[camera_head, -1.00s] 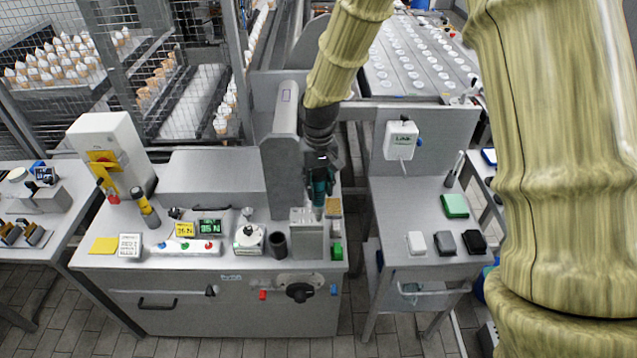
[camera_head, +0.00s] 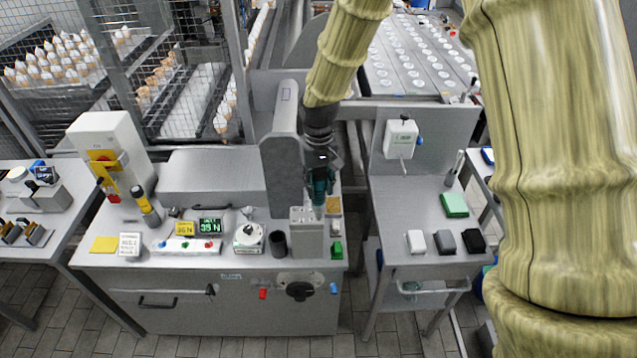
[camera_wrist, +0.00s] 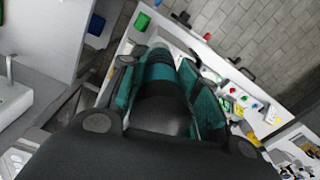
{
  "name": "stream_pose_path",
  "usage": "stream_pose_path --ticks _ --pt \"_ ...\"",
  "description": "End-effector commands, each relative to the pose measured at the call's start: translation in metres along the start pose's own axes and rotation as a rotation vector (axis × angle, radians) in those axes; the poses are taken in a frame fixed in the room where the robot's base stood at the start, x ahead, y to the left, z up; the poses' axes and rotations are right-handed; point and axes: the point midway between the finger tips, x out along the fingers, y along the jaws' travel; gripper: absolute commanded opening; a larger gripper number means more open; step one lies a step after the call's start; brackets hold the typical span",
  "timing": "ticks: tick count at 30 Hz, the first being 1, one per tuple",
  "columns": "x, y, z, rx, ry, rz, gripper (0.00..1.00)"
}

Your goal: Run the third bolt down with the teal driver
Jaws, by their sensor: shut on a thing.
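My gripper (camera_head: 319,190) is shut on the teal driver, which shows between the fingers in the wrist view (camera_wrist: 158,68). In the head view the driver (camera_head: 319,199) points down onto the top of a grey block (camera_head: 306,240) at the right part of the bench. The driver's tip is close above or at the block's top; I cannot tell whether it touches a bolt. Small dark marks show on the block's top, but the bolts are too small to tell apart.
A dark cup (camera_head: 278,244) and a white round dial device (camera_head: 248,238) stand left of the block. A lit green display (camera_head: 210,226) is further left. A side table (camera_head: 425,215) stands across a gap.

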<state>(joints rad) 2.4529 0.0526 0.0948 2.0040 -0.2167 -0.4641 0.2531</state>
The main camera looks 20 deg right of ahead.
Motion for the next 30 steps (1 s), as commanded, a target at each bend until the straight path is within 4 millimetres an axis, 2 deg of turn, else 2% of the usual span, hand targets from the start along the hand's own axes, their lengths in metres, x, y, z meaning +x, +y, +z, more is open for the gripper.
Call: stream_pose_path --ticks 30 --pt "0.0083 0.0000 -0.0002 0.000 0.000 0.000 0.03"
